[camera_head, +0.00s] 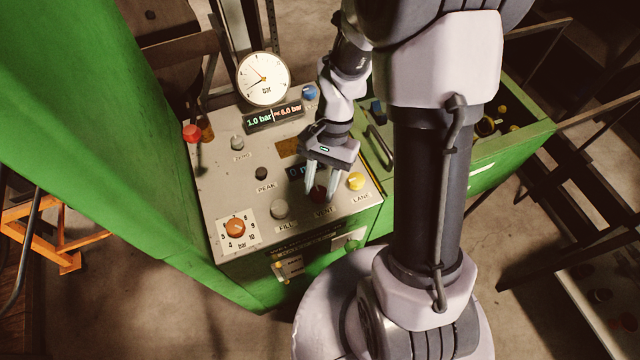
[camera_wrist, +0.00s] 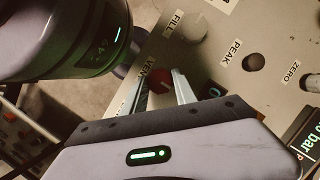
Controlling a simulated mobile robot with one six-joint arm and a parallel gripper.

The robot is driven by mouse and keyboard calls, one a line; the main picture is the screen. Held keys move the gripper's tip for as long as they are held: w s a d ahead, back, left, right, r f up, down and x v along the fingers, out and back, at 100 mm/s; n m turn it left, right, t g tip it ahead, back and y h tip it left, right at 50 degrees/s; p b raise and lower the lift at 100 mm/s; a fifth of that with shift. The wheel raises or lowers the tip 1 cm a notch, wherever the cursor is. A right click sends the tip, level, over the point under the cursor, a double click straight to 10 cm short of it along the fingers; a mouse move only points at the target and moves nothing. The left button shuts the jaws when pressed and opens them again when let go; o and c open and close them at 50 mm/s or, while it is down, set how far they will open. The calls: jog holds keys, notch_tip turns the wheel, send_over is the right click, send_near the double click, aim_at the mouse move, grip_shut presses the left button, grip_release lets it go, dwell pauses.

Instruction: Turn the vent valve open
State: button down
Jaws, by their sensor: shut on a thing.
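The vent valve is a dark red knob (camera_head: 318,193) above the VENT label on the grey control panel (camera_head: 222,185). It also shows in the wrist view, as a red knob (camera_wrist: 160,88) between the fingers. My gripper (camera_head: 321,193) points down over the panel, its two pale fingers on either side of the knob and shut on it. In the wrist view my gripper (camera_wrist: 166,86) hides part of the knob and part of the VENT label. The angle of the knob is hard to read.
A dark PEAK button (camera_head: 261,173), an orange dial (camera_head: 236,227) and a round gauge (camera_head: 263,78) are farther left. A green open drawer (camera_head: 500,150) lies right.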

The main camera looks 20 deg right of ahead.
jog(key=c, duration=1)
grip_release()
jog(key=p+v, duration=0.6)
jog(key=v, duration=1.1)
jog(key=shift+w+r+p, duration=0.15)
jog(key=shift+w+p, duration=0.05)
jog(key=shift+p, duration=0.1)
jog(key=shift+d, duration=0.1)
notch_tip(320, 180, up, 3)
jog(key=n+t+h+b, duration=0.1)
jog(key=n+t+b, duration=0.25)
jog(key=b, duration=0.25)
send_over(317, 194)
jog(key=s+a+n+t+b, duration=0.1)
jog(key=s+a+t+b, duration=0.2)
jog(key=s+t, duration=0.2)
jog(key=shift+s+a+f+b, duration=0.2)
jog(key=shift+s+f+b, duration=0.15)
jog(key=shift+s, duration=0.35)
